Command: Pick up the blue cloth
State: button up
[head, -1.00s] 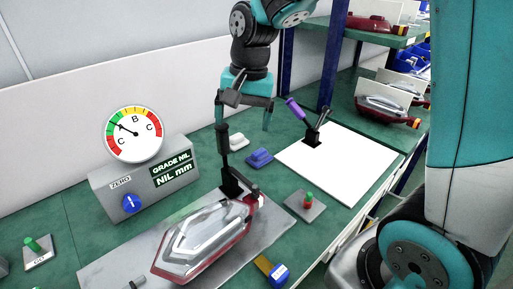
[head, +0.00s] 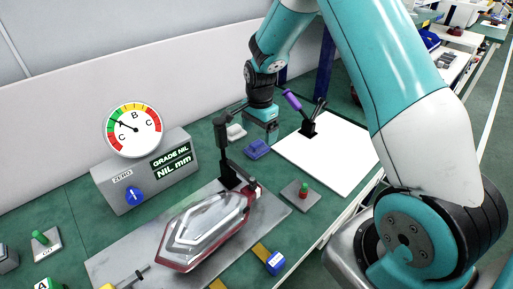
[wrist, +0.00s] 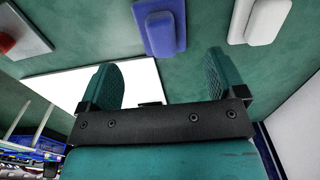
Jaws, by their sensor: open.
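The blue cloth (head: 257,149) appears as a small folded blue pad on the green bench, between the black gauge stand and the white sheet. It also shows in the wrist view (wrist: 161,27), at the top middle, beyond the fingertips. My gripper (wrist: 163,80) is open with nothing between its fingers. In the head view my gripper (head: 260,120) is low over the bench, behind the blue cloth and apart from it. Its fingers are partly hidden there.
A whitish pad (head: 236,132) lies near the blue cloth. A red tail lamp (head: 207,232) rests on a grey plate. The dial gauge box (head: 146,170) stands at left.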

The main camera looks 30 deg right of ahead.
aim_at(258, 142)
jog(key=f, duration=0.5)
jog(key=shift+w+a+f+p, duration=0.2)
jog(key=shift+f+p, duration=0.1)
jog(key=shift+p, duration=0.05)
jog(key=c, duration=1)
jog(key=shift+r, duration=0.1)
notch_tip(258, 142, up, 20)
